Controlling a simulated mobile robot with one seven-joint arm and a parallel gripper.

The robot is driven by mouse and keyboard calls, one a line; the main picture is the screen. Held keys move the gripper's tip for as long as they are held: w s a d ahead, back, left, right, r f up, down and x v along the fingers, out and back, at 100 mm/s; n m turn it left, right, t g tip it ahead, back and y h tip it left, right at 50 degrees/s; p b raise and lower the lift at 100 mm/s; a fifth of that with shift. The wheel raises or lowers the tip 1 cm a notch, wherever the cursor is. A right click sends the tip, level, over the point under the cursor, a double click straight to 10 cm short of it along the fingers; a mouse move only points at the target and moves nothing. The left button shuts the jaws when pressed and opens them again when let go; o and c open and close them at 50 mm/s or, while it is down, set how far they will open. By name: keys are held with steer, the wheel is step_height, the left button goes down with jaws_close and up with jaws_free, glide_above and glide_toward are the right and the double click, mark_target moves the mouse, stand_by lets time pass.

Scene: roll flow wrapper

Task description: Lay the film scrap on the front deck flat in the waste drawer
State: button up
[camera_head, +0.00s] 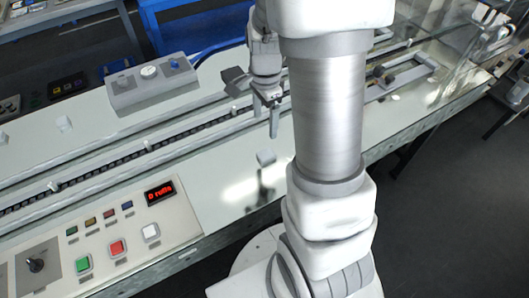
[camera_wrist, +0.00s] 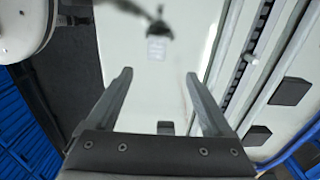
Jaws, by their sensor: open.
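The film scrap (camera_head: 266,157) is a small pale square on the light front deck (camera_head: 225,150), right of the control panel. In the wrist view it is a pale, faintly marked rectangle (camera_wrist: 157,50), beyond my fingertips. My gripper (camera_head: 273,122) is open and empty, above the deck and farther back than the scrap. In the wrist view its two fingers (camera_wrist: 158,75) stand wide apart with bare deck between the tips. I cannot make out the waste drawer in either view; my arm covers part of the deck's front edge.
A chain conveyor (camera_head: 150,147) runs along the deck behind the scrap. The control panel (camera_head: 115,235) with buttons and a red display lies to the left. A grey box with a dial (camera_head: 150,80) stands behind the conveyor. A small grey block (camera_wrist: 165,127) shows between my fingers' bases.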

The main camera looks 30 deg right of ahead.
steer(key=b, duration=0.1)
glide_above(266, 154)
steer(key=f, duration=0.7)
steer(key=shift+w+f, duration=0.15)
steer(key=shift+w, duration=0.15)
steer(key=shift+s+d+f+b, duration=0.15)
steer(key=shift+f+b, duration=0.1)
steer(key=shift+f, duration=1.1)
steer(key=shift+s+a+f+b, duration=0.1)
steer(key=shift+f+b, duration=0.1)
steer(key=shift+f, duration=1.15)
jaws_close()
